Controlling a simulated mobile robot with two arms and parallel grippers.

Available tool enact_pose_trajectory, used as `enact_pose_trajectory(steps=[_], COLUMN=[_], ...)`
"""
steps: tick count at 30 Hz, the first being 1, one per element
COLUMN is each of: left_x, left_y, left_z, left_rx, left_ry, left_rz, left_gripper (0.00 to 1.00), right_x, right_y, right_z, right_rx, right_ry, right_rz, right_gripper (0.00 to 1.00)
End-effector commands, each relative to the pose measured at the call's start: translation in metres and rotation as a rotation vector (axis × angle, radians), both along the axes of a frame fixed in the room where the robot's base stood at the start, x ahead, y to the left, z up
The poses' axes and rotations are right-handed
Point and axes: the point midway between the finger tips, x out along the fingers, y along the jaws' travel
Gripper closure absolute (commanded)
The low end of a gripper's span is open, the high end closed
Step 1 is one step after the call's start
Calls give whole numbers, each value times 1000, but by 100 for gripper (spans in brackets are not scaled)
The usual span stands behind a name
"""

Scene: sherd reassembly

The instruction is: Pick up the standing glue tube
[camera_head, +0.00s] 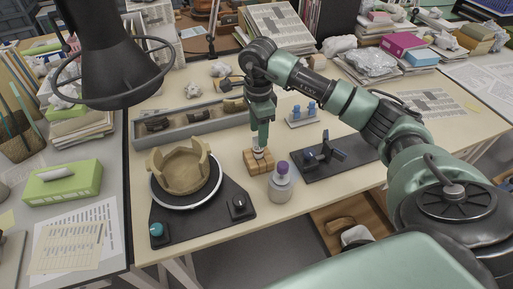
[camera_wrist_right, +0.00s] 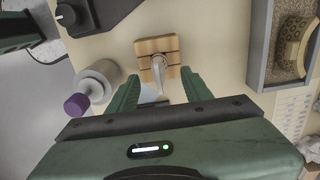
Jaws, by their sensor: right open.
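The glue tube stands in a wooden block (camera_head: 259,163) near the middle of the table. In the head view the gripper partly covers it, and only its pale lower part shows. In the right wrist view the white tube (camera_wrist_right: 152,90) rises from the block (camera_wrist_right: 172,45), between my two green fingers. My right gripper (camera_head: 260,143) points down over the block. It is open, with a finger on either side of the tube and gaps visible. Contact cannot be seen.
A jar with a purple cap (camera_head: 281,187) stands close to the block, also in the right wrist view (camera_wrist_right: 97,82). A partly rebuilt pot (camera_head: 183,171) sits on a turntable at left. A sherd tray (camera_head: 185,129) lies behind; a dark clamp stand (camera_head: 340,163) is right.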

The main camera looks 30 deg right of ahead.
Motion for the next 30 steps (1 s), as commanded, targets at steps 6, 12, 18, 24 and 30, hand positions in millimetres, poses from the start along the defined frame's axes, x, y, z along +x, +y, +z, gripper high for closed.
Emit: enact_pose_trajectory(steps=[6,12,18,24,30], left_x=[-3,-2,1,3,4], left_y=[0,0,0,0,0], left_z=[11,17,17,17,17], left_rx=[0,1,0,-1,0], left_ry=[4,3,-1,-5,-6], left_rz=[0,0,-1,-1,-1], left_gripper=[64,64,64,64,64], right_x=[-2,-2,-1,-1,-1], right_y=[1,1,0,0,0], right_z=[-25,-55,-62,-61,-61], right_rx=[5,7,5,6,6], right_ry=[4,2,-1,-1,-2], right_rz=[0,1,1,1,1], right_gripper=[50,50,50,75,99])
